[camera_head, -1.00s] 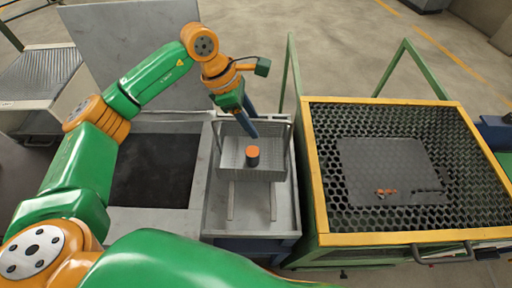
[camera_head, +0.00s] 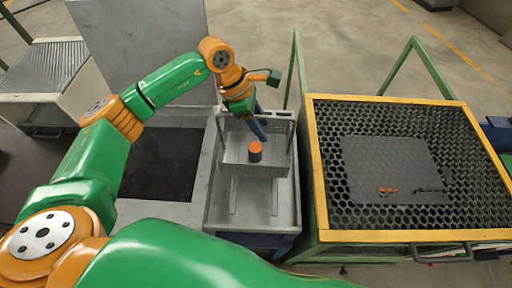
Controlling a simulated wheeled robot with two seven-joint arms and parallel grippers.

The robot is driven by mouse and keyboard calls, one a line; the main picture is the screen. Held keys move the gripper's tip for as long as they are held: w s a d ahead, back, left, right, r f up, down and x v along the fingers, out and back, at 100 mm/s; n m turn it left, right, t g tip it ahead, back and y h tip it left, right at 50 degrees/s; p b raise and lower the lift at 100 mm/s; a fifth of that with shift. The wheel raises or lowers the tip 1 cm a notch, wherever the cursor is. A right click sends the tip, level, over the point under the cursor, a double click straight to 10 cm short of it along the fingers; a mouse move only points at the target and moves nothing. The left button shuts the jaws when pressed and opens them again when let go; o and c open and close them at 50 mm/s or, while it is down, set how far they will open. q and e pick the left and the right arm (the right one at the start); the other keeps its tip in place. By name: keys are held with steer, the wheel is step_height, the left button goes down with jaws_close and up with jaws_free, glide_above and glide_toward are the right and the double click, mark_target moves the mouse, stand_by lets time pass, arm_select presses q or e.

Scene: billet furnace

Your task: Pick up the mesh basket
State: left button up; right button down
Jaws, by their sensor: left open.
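The mesh basket (camera_head: 236,157) is a light grey tray with raised handles, and it sits on a pale metal stand in the middle of the view. A dark cylinder with an orange top (camera_head: 255,151) stands in it. My left gripper (camera_head: 262,136) reaches down from the upper left to the basket's far side, near the handle bar. Its blue fingers are open, and I cannot tell whether they touch the basket. My right gripper is not in view; a green arm link of mine crosses the bottom.
A yellow-framed mesh table (camera_head: 470,190) stands at the right, with a dark plate (camera_head: 390,165) and small orange pieces on it. A dark-topped opening (camera_head: 158,166) with a raised grey lid (camera_head: 140,45) is left of the stand. Green posts rise behind the table.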

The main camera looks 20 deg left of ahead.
arm_select(q)
jaws_close()
stand_by(1.6)
